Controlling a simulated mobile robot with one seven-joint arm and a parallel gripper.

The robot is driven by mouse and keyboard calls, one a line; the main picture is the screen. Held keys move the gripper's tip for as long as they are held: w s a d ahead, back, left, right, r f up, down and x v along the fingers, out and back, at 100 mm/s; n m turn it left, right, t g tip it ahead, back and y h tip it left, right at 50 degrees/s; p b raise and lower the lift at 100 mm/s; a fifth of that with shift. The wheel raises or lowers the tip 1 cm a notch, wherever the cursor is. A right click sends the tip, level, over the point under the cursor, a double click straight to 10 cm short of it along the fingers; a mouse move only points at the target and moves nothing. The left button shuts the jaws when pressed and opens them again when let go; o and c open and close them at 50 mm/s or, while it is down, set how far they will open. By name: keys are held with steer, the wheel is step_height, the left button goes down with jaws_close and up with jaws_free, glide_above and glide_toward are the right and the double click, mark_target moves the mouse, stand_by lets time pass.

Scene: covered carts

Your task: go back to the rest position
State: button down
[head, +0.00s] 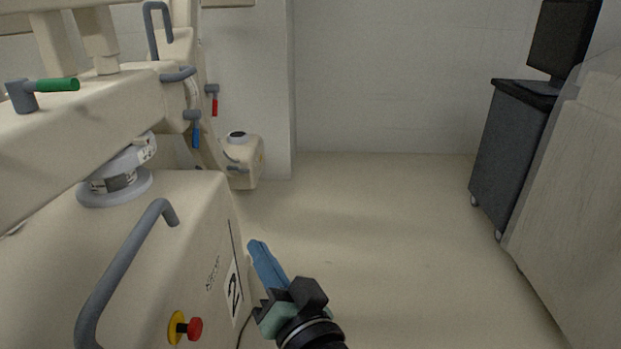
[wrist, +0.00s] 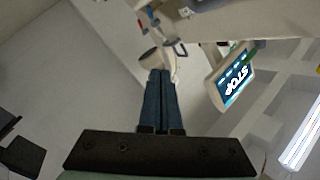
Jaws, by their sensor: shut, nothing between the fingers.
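My gripper (head: 259,254) is in the lower middle of the head view, in front of the right side of a cream machine marked with a 2. Its blue fingers are together and hold nothing. In the wrist view, the two blue fingers (wrist: 160,78) lie side by side at the middle, pointing up the picture. The fingers stand free in the air in the head view, close to the machine's side; I cannot tell the exact gap.
The cream machine (head: 200,238) fills the left, with a grey handle (head: 118,262) and a red knob (head: 195,328). A dark cart (head: 508,148) with a monitor (head: 562,40) and a covered cart (head: 575,200) stand right. The floor (head: 390,230) between is clear. A STOP screen (wrist: 234,80) shows in the wrist view.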

step_height(320, 180, up, 17)
steer(key=s+d+n+t+h, duration=0.1)
steer(key=d+n+t+h, duration=0.15)
steer(key=t, duration=0.25)
steer(key=s+d+r+t+h, duration=0.25)
steer(key=s+r, duration=0.25)
steer(key=r, duration=0.3)
steer(key=s+d+r+t+h, duration=0.1)
steer(key=s+r+t+h, duration=0.2)
steer(key=s+r, duration=0.45)
step_height(320, 180, up, 27)
steer(key=w+p, duration=0.1)
steer(key=p, duration=2.4)
steer(key=shift+d+t+h, duration=0.15)
steer(key=shift+t+h, duration=0.15)
steer(key=shift+t, duration=0.05)
